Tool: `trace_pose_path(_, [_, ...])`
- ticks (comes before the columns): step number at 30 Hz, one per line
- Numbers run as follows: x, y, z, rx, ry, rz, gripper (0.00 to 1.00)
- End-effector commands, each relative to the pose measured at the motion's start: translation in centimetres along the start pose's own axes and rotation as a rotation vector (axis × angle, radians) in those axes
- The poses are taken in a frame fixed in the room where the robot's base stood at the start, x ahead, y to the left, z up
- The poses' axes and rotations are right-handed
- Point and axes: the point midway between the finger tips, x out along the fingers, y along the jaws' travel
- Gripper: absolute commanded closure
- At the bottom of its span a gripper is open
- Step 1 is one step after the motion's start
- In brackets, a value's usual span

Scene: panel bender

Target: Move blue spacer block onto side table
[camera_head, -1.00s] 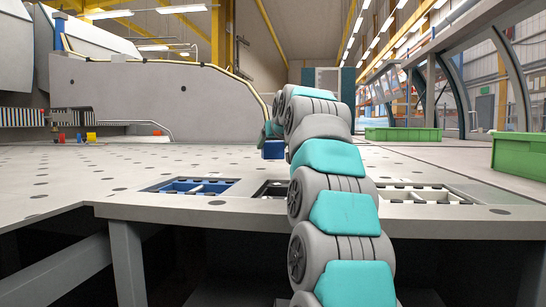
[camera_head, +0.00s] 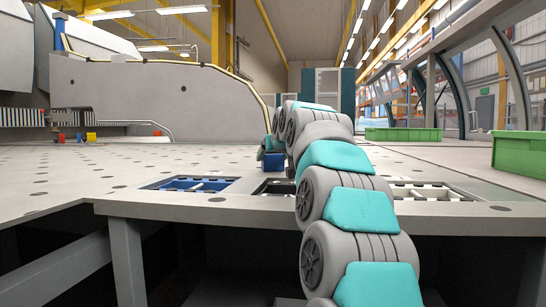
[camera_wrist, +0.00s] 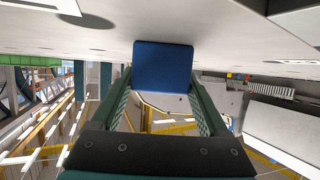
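In the wrist view the block (camera_wrist: 163,66) sits between the two green finger ends. My gripper (camera_wrist: 162,76) is shut on the block, with a finger along each side. In the head view my gripper (camera_head: 268,147) is small and partly hidden behind my arm. I cannot tell whether the block's underside touches the table top. I cannot make out which surface is the side table.
A recessed tray with blue parts (camera_head: 190,184) lies in the table's front edge, and another recess (camera_head: 430,193) lies to the right. Green bins stand at the right (camera_head: 520,154) and far right-centre (camera_head: 402,134). Small coloured pieces (camera_head: 91,137) stand far left. The left table top is clear.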

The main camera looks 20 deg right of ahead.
Motion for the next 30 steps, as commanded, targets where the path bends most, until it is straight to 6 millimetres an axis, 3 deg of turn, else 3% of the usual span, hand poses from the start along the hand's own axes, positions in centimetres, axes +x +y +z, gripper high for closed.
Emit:
trace_pose_path(5, [0.0,0.0,0.0,0.0,0.0,0.0,0.01])
trace_pose_path(17, [-0.4,0.0,-0.3,0.0,0.002,0.0,0.0])
trace_pose_path(23, [-2.3,0.0,-0.4,0.001,0.004,0.0,0.0])
trace_pose_path(30, [-6.2,0.0,-0.4,0.001,0.005,0.0,0.0])
